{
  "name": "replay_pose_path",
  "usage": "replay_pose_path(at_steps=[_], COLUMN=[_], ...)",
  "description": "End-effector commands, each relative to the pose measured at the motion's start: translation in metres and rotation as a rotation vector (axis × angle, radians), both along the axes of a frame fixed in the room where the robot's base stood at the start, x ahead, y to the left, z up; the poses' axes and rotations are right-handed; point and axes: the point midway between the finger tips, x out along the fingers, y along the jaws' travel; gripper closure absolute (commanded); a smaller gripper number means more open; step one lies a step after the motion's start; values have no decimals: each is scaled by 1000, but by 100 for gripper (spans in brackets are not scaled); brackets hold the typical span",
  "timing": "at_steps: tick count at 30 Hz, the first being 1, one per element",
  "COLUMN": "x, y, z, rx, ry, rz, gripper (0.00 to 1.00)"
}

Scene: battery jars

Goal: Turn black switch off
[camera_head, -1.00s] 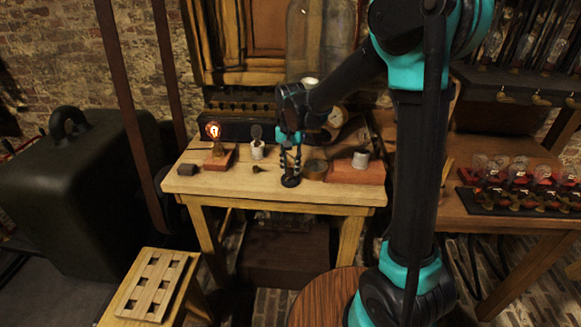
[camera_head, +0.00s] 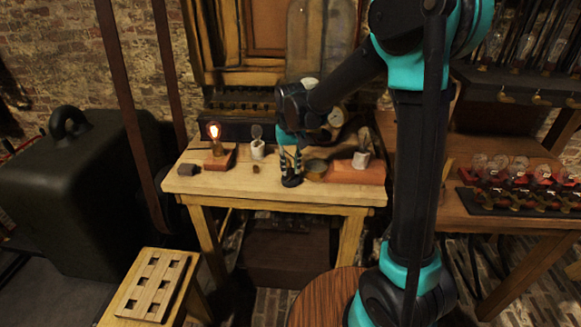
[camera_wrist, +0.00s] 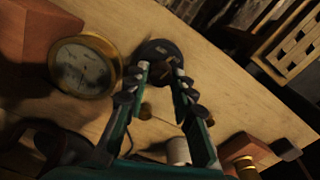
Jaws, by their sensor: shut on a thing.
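The black switch (camera_head: 291,182) is a round dark base near the front edge of the wooden workbench. In the wrist view its base (camera_wrist: 157,48) lies just beyond my fingertips. My gripper (camera_head: 290,171) points down at the switch from above. A glowing bulb (camera_head: 214,131) stands on a red block at the bench's left.
A round brass-rimmed gauge (camera_wrist: 86,66) lies close beside the switch. A small brass knob (camera_head: 257,168) sits left of my gripper. The front-left bench top (camera_head: 218,186) is clear.

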Motion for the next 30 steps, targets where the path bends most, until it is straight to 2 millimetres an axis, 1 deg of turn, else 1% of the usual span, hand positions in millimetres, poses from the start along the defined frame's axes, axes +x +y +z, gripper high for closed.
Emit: replay_pose_path(at_steps=[18,24,30], x=[0,0,0], y=[1,1,1], z=[0,0,0], rx=[0,1,1], ry=[-1,-1,-1], rz=[581,750,880], gripper=[100,100,100])
